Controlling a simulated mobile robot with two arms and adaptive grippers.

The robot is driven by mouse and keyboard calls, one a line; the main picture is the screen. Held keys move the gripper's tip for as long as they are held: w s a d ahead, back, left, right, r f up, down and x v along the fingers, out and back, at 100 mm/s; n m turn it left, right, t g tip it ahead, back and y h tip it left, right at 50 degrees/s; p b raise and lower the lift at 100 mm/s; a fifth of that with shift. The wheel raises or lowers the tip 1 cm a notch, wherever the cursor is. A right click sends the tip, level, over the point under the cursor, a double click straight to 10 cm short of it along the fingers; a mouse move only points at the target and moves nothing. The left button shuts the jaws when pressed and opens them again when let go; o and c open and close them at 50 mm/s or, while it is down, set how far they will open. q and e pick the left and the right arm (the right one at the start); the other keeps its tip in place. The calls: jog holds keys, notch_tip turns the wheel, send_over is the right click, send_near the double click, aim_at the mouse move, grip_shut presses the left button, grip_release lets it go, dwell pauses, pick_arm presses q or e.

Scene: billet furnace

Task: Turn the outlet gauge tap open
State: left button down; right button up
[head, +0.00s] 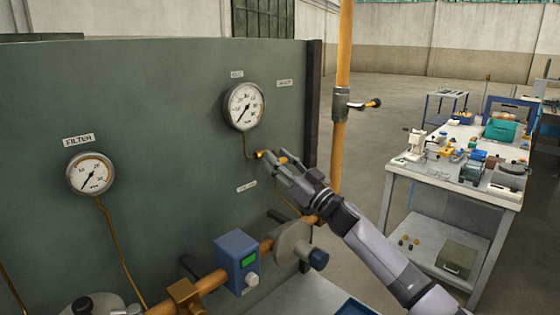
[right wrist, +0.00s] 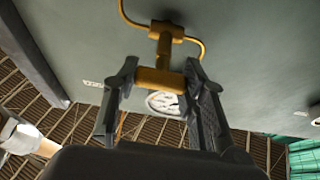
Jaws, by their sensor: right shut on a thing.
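The upper-right gauge (head: 244,106), a round white dial, is on the green panel; its small label is hard to read. A thin brass tube runs down from it to a small brass-yellow tap (head: 260,155). My right gripper (head: 278,160) is at this tap. In the right wrist view the tap's yellow crossbar handle (right wrist: 160,80) lies between the two fingers (right wrist: 159,88), which are shut on its ends. The handle's stem runs to the panel. Part of a white dial (right wrist: 164,103) shows behind the handle. My left gripper is not in view.
A second gauge (head: 90,174) marked FILTER is at the panel's left. Below run a yellow pipe (head: 205,284), a blue box (head: 237,262) and a grey round fitting (head: 292,243). A vertical yellow pipe (head: 344,60) stands right of the panel. A cluttered workbench (head: 455,183) is farther right.

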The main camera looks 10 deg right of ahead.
jog(key=n+g+y, duration=0.1)
jog(key=n, duration=0.2)
jog(key=n+g+y, duration=0.1)
jog(key=n, duration=0.2)
jog(key=shift+b, duration=0.35)
jog(key=n+g, duration=0.2)
jog(key=n, duration=0.2)
jog(key=n+g+y, duration=0.1)
jog(key=n, duration=0.2)
jog(key=shift+s+f+n+g+y, duration=0.1)
jog(key=shift+n+g+y, duration=0.2)
jog(key=shift+n+g, duration=0.1)
jog(key=n+g, duration=0.1)
jog(key=n, duration=0.4)
jog(key=shift+a+g+b, duration=0.1)
jog(key=shift+g+b, duration=0.2)
jog(key=shift+g, duration=0.1)
jog(key=shift+f+n+g+h, duration=0.2)
jog(key=shift+n+g+h, duration=0.4)
jog(key=shift+n, duration=1.2)
jog(key=o, duration=1.2)
